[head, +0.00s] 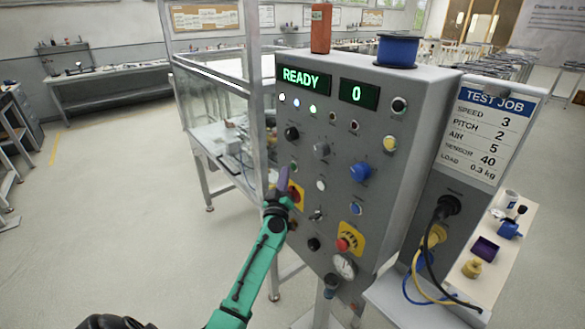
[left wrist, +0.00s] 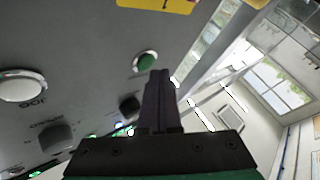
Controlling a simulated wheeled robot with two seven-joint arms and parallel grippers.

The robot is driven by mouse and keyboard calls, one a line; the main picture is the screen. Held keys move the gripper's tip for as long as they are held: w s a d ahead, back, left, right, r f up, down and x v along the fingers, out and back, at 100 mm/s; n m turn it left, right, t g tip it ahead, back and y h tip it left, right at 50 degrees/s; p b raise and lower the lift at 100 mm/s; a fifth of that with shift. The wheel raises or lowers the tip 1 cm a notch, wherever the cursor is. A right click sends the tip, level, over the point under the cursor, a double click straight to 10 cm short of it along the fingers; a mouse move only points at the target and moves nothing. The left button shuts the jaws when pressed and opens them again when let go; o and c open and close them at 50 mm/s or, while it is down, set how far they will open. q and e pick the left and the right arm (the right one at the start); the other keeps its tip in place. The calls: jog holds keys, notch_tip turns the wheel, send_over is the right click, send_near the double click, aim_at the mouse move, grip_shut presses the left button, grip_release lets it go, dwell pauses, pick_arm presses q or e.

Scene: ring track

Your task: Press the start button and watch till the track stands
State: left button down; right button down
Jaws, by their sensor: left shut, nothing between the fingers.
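The grey control panel (head: 335,130) shows READY on its left display (head: 303,77) and 0 on the counter (head: 359,94). My left gripper (head: 283,178) is shut and empty at the panel's left edge. In the left wrist view its closed fingers (left wrist: 159,86) point towards a green button (left wrist: 146,61) and appear close to it; contact cannot be told. The green button's label cannot be read. A white button (left wrist: 22,86) marked JOG is beside it. The track cannot be made out clearly behind the panel. My right gripper is not in view.
A red-and-yellow switch (head: 297,196) sits close to my left gripper. A red knob on a yellow plate (head: 344,244) is lower down. A glass-walled enclosure (head: 215,105) stands behind the panel. A TEST JOB card (head: 487,132) hangs at right. The floor at left is clear.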

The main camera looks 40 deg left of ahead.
pick_arm(q)
jog(key=shift+w+d, duration=0.1)
jog(key=shift+w, duration=0.15)
